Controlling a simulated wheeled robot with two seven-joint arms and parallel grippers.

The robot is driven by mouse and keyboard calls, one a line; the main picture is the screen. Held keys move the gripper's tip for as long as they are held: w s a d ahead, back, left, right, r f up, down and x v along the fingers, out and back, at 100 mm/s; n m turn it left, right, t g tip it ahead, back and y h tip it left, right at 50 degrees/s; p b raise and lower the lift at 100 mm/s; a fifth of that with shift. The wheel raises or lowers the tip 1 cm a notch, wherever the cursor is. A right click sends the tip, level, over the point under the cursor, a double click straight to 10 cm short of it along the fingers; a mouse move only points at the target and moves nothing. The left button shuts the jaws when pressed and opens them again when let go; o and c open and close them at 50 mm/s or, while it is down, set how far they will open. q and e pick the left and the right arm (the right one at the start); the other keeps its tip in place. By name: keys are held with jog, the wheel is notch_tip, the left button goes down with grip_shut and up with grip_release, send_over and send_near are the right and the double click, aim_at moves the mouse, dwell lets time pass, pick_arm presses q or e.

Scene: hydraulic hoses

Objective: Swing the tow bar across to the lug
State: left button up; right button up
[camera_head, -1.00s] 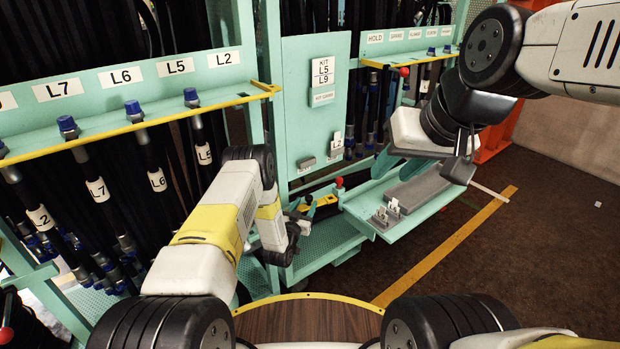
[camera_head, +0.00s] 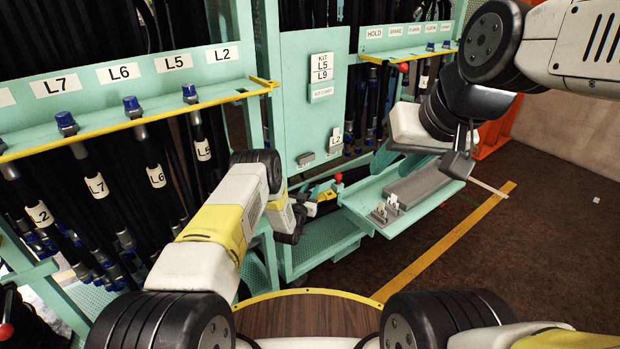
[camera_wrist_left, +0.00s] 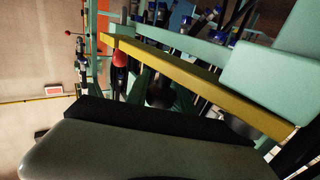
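My left gripper (camera_head: 302,212) is low by the teal rack, beside a small yellow part (camera_head: 326,196) and a lever with a red knob (camera_head: 338,178). The wrist and forearm hide most of its fingers. In the left wrist view a yellow-edged bar (camera_wrist_left: 200,82) crosses diagonally, with a red knob (camera_wrist_left: 120,58) under its far end. A large dark grey-green shape fills the lower part. I cannot tell for certain which part is the tow bar or the lug. My right gripper (camera_head: 458,150) hangs above the teal tray, apart from the left one; its finger gap is unclear.
The teal tray (camera_head: 395,232) holds grey blocks and small tags. The hose rack's yellow-edged shelf (camera_head: 150,118) and hanging hoses stand at left. A kit panel (camera_head: 305,115) is in the middle.

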pick_arm(q)
grip_shut()
dwell(1.1)
